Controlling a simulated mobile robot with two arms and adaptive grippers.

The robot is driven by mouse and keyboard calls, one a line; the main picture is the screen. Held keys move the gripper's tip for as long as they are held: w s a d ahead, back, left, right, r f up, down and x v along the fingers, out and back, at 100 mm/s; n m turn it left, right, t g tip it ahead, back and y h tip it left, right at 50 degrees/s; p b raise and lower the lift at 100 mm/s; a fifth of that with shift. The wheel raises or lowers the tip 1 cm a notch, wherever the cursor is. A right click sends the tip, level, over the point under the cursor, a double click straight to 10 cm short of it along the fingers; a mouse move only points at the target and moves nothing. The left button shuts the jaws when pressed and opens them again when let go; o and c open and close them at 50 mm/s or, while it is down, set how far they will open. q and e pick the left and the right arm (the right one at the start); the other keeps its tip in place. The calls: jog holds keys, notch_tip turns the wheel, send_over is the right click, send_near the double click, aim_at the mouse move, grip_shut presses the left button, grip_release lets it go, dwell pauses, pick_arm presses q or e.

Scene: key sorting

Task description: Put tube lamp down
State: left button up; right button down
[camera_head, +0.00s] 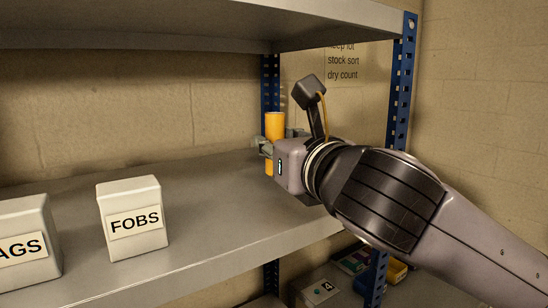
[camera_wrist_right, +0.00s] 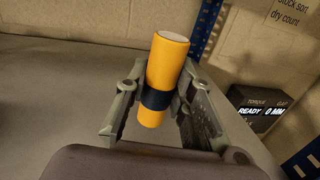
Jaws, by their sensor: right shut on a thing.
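The tube lamp (camera_head: 275,125) is an upright orange-yellow cylinder near the back right of the upper shelf. My right gripper (camera_head: 266,148) is shut around its middle. In the right wrist view the lamp (camera_wrist_right: 170,65) has a dark band at its middle and leans slightly, with the fingers of my right gripper (camera_wrist_right: 158,97) on either side of it. The lamp's lower end is close to the shelf surface (camera_head: 215,200); I cannot tell whether it touches. My left gripper is not in view.
A white block labelled FOBS (camera_head: 133,218) and another ending in AGS (camera_head: 25,243) stand at the front left of the shelf. A blue post (camera_head: 401,85) rises at the right. A dark display box (camera_wrist_right: 262,108) shows in the wrist view. The shelf's middle is bare.

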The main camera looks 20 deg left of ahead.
notch_tip(320, 180, down, 2)
jog(key=shift+s+f+p, duration=0.1)
jog(key=shift+f+p, duration=0.15)
jog(key=shift+p, duration=0.1)
jog(key=shift+a+f+p, duration=0.2)
jog(key=shift+p, duration=0.15)
jog(key=shift+f, duration=0.2)
jog(key=shift+f, duration=0.2)
jog(key=c, duration=1.4)
grip_release()
jog(key=shift+o, duration=0.2)
